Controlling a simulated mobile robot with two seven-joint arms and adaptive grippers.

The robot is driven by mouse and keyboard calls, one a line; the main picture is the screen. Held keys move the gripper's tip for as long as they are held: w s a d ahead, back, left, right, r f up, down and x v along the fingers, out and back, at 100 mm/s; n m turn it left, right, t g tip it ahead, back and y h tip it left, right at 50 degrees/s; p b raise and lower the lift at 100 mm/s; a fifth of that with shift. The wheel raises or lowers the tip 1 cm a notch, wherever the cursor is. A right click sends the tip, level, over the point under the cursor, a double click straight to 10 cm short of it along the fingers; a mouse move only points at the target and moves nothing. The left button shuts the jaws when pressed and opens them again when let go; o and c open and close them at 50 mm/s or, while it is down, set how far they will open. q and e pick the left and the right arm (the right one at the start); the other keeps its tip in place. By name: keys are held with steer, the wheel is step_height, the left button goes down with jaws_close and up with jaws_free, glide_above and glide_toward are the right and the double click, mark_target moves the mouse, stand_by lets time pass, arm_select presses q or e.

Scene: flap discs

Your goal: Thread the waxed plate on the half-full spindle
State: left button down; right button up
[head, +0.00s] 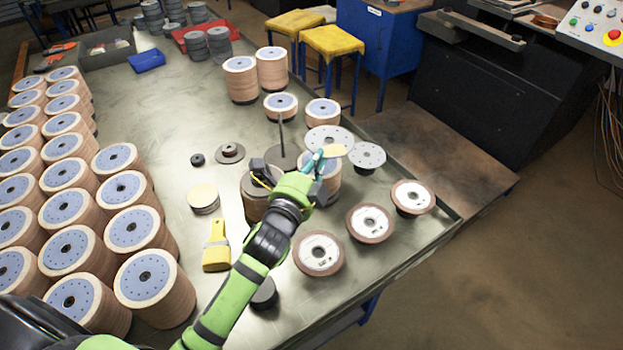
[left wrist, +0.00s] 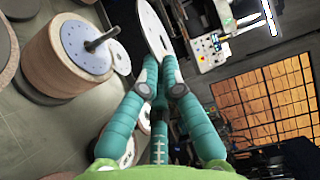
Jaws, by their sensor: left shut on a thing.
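My left gripper (head: 318,160) has its teal fingers closed on the edge of a pale round plate (head: 328,137). The left wrist view shows the fingertips (left wrist: 160,72) pinching this plate (left wrist: 153,27), tilted and nearly edge-on. A tan patch (head: 334,151) shows by the fingertips; I cannot tell what it is. A stack of discs with a lavender top and a rod sticking out (left wrist: 85,48) stands beside the plate, apart from it. In the head view a stack (head: 328,186) is partly hidden below the fingers. My right gripper is not in view.
A bare rod on a dark base (head: 283,158) stands behind the gripper. Another pale plate (head: 367,155) lies to the right. Tall disc stacks (head: 155,288) fill the left.

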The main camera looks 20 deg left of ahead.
mark_target(307, 146)
arm_select(q)
steer(key=shift+m+h, duration=0.3)
steer(key=shift+h, duration=0.1)
steer(key=w+a+r, duration=0.2)
steer(key=w+a, duration=0.1)
steer(key=shift+w+a, duration=0.2)
steer(key=shift+a, duration=0.05)
steer(key=shift+f+b, duration=0.3)
steer(key=shift+f, duration=0.05)
steer(key=shift+f+b, duration=0.3)
step_height(307, 146, down, 4)
steer(key=b, duration=0.4)
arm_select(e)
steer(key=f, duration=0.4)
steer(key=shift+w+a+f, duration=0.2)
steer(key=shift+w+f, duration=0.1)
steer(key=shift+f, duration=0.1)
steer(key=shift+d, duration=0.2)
arm_select(q)
steer(key=shift+r+p, duration=0.1)
steer(key=shift+p, duration=0.25)
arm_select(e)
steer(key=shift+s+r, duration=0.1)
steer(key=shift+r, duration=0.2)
